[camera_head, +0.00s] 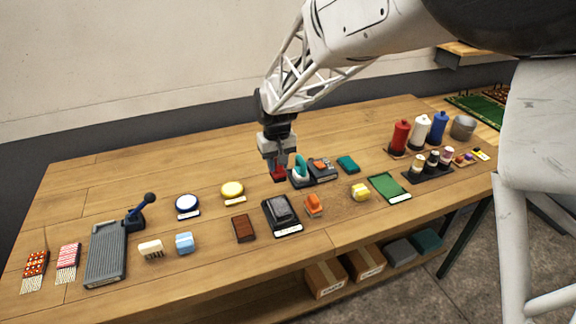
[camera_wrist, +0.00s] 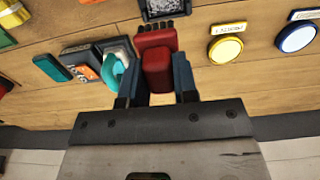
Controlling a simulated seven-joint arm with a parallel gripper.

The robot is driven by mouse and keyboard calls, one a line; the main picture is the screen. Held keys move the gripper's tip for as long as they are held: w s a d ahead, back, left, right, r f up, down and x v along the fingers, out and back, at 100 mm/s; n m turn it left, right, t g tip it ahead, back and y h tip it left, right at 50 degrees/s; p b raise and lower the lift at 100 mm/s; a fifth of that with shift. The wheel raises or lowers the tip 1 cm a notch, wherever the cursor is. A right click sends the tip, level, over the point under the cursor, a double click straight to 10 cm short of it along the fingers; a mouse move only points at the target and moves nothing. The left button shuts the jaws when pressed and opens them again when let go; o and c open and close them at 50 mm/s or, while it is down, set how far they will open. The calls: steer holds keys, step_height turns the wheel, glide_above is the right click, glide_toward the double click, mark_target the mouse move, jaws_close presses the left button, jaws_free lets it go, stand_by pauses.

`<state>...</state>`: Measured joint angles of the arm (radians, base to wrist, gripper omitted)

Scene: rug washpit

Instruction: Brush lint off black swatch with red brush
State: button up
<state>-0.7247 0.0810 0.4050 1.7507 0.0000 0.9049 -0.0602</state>
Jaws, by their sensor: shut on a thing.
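My gripper (camera_head: 277,162) is shut on the red brush (camera_head: 279,174) and holds it above the middle of the table. In the wrist view the red brush (camera_wrist: 157,68) sits between the two fingers of my gripper (camera_wrist: 158,82), with its dark bristles pointing to the top edge. The black swatch (camera_head: 281,209) lies in a dark frame with a white label, nearer the table's front edge than the brush. Its speckled surface (camera_wrist: 165,7) shows at the top of the wrist view, just beyond the bristles and apparently apart from them. Part of it is cut off there.
A teal-handled tool (camera_head: 300,168) stands close right of the brush, beside a grey device (camera_head: 322,169). An orange brush (camera_head: 314,204) and a brown block (camera_head: 243,228) flank the swatch. A yellow round pad (camera_head: 232,189) lies left. Bottles (camera_head: 420,132) stand at the right.

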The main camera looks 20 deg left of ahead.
mark_target(280, 180)
stand_by(0.3)
steer(key=shift+f, duration=3.5)
steer(key=shift+s+d+f, duration=0.55)
steer(key=shift+s+d, duration=0.05)
steer(key=shift+d, duration=0.05)
steer(key=shift+c, duration=0.3)
steer(key=shift+s+d, duration=0.85)
steer(key=shift+w+a+r, duration=0.1)
steer(key=shift+w+a, duration=1.45)
steer(key=shift+s+d+r, duration=0.1)
steer(key=shift+r, duration=3.9)
